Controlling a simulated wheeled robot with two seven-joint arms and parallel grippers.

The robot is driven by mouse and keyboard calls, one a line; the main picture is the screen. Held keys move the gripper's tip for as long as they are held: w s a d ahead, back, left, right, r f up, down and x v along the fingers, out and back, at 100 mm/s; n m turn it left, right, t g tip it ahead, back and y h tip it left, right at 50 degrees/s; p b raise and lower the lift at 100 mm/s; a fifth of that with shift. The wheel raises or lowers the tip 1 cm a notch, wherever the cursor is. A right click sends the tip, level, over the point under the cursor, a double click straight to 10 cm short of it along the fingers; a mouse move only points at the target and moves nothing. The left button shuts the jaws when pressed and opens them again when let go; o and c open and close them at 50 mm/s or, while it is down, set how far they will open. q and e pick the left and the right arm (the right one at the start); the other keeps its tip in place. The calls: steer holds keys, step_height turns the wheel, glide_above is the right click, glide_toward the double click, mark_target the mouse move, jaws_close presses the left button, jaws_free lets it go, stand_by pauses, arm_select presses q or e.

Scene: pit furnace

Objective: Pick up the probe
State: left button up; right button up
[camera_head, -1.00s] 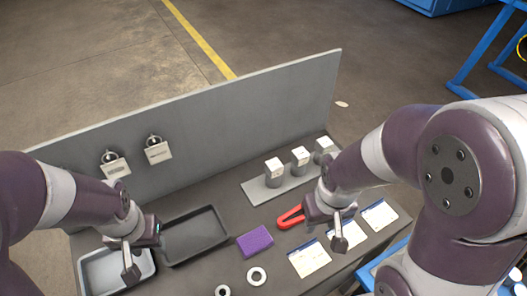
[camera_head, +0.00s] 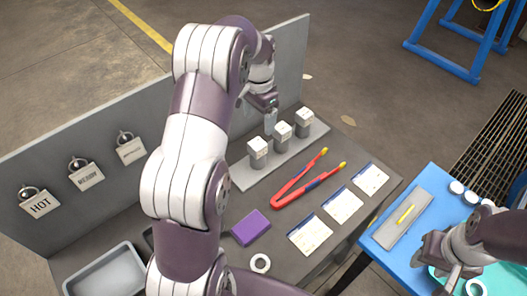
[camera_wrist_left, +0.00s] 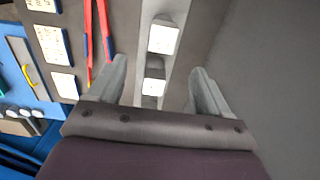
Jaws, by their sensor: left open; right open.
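A thin yellow rod, possibly the probe (camera_head: 406,214), lies on a grey plate (camera_head: 398,232) on the blue table at right. It also shows at the left edge of the left wrist view (camera_wrist_left: 28,75). My left gripper (camera_head: 268,108) is above the row of grey-white blocks, well away from the rod. In the left wrist view its open fingers (camera_wrist_left: 158,88) are apart with blocks showing between them. Whether they touch a block is unclear. My right gripper (camera_head: 452,276) is over the blue table at lower right, below and right of the rod, open.
Blocks (camera_head: 282,135) stand on a grey strip. An upright panel (camera_head: 75,140) backs the bench. White cylinders (camera_head: 456,187) stand beside the plate.

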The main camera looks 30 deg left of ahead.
mark_target(257, 144)
arm_select(q)
step_height(257, 144, down, 3)
steer(key=shift+s+a+f+b, duration=0.1)
steer(key=shift+s+f+b, duration=0.05)
steer(key=shift+b, duration=0.75)
steer(key=shift+s+f+p, duration=0.15)
steer(key=shift+f+p, duration=0.2)
steer(key=shift+p, duration=0.25)
steer(key=f+p, duration=0.1)
steer(key=f, duration=0.2)
steer(key=f+p, duration=0.1)
steer(key=f, duration=0.3)
steer(key=shift+a+f, duration=0.2)
steer(key=shift+f, duration=0.3)
steer(key=c, duration=1.1)
arm_select(e)
steer(key=shift+s+r, duration=0.15)
steer(key=shift+r, duration=0.05)
arm_select(q)
steer(key=shift+r, duration=0.1)
steer(key=shift+c, duration=0.2)
